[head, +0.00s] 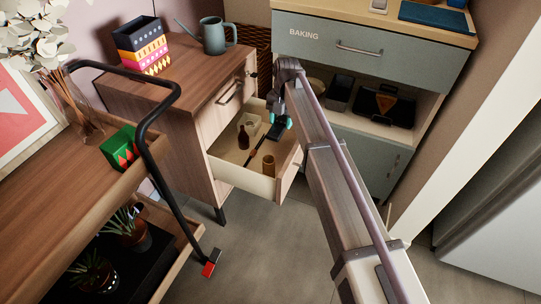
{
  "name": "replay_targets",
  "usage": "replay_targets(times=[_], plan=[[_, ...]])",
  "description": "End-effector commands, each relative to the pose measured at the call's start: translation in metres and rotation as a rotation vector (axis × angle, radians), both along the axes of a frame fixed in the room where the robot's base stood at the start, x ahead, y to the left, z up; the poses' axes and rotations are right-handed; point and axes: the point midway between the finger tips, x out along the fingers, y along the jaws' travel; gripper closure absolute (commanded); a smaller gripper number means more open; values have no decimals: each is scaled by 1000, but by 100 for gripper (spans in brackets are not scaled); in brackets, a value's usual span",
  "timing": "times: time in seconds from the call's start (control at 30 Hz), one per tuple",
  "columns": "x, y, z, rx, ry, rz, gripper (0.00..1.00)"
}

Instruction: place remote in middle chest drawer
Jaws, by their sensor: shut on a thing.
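The wooden chest (165,115) stands left of centre, with a drawer (245,184) pulled out below a shut top drawer (228,92). My gripper (279,121), with teal fingertips, reaches down over the back right part of the open drawer. It is shut on a dark, slim thing (257,131) that looks like the remote. My arm and gripper hide part of it, and I cannot tell whether it touches the drawer floor.
A watering can (213,36) and patterned box (142,45) stand on the chest. A grey-green cabinet (370,50) is close behind my arm. A wooden cart (65,205) stands left.

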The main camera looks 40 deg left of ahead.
Motion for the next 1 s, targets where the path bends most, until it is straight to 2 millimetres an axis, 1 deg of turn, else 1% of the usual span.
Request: replay_targets(times=[0.03,0.1,0.2,0.23,0.3,0.47,0.53,0.63,0.7,0.83,1.0], plan=[[0,0,-37,0,0,0,78],[0,0,-63,0,0,-1,78],[0,0,-95,0,0,-1,78],[0,0,-101,0,0,-1,78],[0,0,-109,0,0,-1,78],[0,0,-107,1,0,-2,78],[0,0,-117,1,0,-2,78],[0,0,-140,1,0,-2,78],[0,0,-149,1,0,-2,78],[0,0,-143,1,0,-2,78],[0,0,-146,1,0,-2,78]])
